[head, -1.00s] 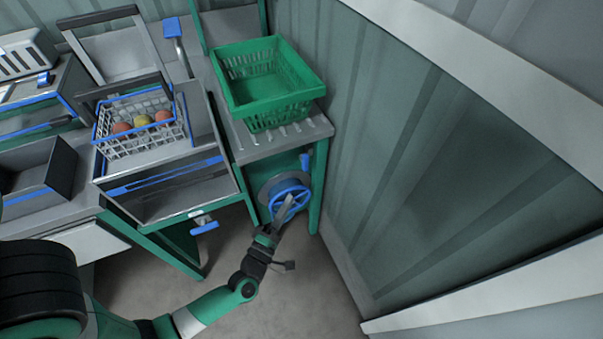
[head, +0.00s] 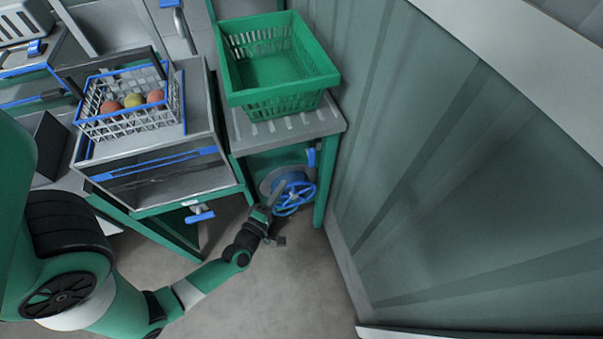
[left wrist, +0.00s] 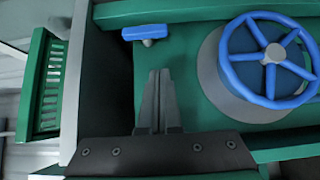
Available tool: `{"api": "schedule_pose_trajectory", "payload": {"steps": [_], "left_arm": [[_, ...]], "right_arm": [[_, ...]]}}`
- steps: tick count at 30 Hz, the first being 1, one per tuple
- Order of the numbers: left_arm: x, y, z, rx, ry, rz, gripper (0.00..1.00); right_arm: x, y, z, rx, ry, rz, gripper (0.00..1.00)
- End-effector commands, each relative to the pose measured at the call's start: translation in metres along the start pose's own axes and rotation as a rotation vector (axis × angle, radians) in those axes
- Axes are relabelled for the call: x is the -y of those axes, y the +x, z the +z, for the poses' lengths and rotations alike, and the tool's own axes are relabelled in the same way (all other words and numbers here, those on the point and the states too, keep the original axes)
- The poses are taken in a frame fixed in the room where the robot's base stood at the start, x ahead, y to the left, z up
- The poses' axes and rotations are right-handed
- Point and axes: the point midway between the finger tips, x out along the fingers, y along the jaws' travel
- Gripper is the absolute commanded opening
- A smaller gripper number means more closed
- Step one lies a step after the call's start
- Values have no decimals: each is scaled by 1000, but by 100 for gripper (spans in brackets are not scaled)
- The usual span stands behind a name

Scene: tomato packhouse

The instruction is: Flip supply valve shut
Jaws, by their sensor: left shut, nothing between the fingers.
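A small blue lever handle (head: 311,157) sits upright on the green panel of the bench end, above and to the right of a blue spoked handwheel (head: 294,196). The left wrist view, turned sideways, shows the lever (left wrist: 145,33) and the handwheel (left wrist: 268,58). My left gripper (head: 275,193) is at the left side of the handwheel. In the left wrist view its fingers (left wrist: 155,75) are shut and empty, with the lever beyond their tips and apart from them in the picture. No label shows which handle is the supply valve. My right gripper is out of view.
A green crate (head: 235,98) stands on the slatted bench above the panel. Another blue-handled valve (head: 200,216) is under the machine to the left. A wire basket (head: 82,122) holds fruit. A ribbed wall (head: 420,190) closes off the right; floor in front is clear.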

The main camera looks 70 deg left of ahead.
Motion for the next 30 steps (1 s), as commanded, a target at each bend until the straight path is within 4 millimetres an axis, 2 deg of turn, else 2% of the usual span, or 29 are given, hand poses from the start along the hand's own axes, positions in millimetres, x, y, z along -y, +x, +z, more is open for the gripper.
{"api": "schedule_pose_trajectory", "payload": {"steps": [1,7,12,18,30], "left_arm": [[2,13,-1,-5,-1,6,0],[1,56,-1,-3,0,5,0],[-2,74,20,4,-1,1,0],[-1,83,28,1,1,1,0],[0,82,29,1,-3,5,0]], "right_arm": [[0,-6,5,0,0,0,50],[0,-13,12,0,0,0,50],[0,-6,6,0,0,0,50],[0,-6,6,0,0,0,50],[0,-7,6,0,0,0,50]]}}
